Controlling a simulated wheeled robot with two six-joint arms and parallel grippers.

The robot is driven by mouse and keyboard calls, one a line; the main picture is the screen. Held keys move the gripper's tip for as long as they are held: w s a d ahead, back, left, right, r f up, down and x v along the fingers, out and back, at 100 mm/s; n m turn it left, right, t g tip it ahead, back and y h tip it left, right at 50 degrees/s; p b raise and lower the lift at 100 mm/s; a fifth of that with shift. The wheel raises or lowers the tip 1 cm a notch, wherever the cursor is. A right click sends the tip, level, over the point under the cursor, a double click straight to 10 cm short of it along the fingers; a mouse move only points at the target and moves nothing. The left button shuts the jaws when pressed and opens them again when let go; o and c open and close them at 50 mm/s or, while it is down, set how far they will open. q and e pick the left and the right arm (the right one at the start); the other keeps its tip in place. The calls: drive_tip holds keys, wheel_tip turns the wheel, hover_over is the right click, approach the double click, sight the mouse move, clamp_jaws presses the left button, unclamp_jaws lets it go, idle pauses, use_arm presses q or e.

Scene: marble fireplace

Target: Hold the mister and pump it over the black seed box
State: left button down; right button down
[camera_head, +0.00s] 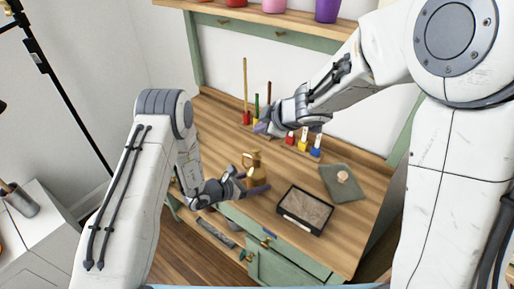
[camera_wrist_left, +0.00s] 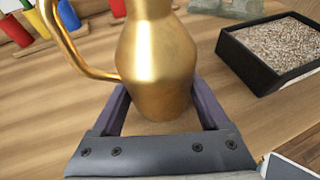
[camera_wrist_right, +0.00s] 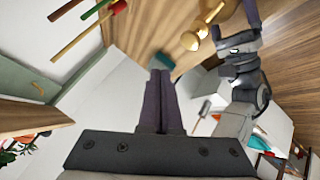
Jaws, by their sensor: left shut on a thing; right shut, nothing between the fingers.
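The brass mister (camera_head: 254,162), with a curved handle, stands upright on the left of the bench. My left gripper (camera_wrist_left: 163,100) is shut around its lower body (camera_wrist_left: 158,45), one finger on each side. I cannot tell whether its base touches the wood. The black seed box (camera_wrist_left: 243,62), filled with pale grainy material, lies to the right of the mister, apart from it; it also shows in the head view (camera_head: 281,200). My right gripper (camera_wrist_right: 158,72) is shut and empty, in the air behind and above the mister, near the back of the bench (camera_head: 262,127).
A grey-green mat (camera_head: 352,190) with a small pale object (camera_head: 342,176) lies behind the seed box. Several coloured tools with upright sticks, including a red one (camera_head: 246,118), stand along the back. A shelf with pots (camera_head: 327,10) hangs above. Bare wood lies left of the mister.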

sight(256, 147)
drive_tip(key=shift+f, duration=2.1)
idle(0.5)
drive_tip(key=shift+f, duration=0.4)
drive_tip(key=shift+f, duration=0.9)
idle(0.7)
idle(0.3)
drive_tip(key=shift+r, duration=1.35)
drive_tip(key=shift+r, duration=2.5)
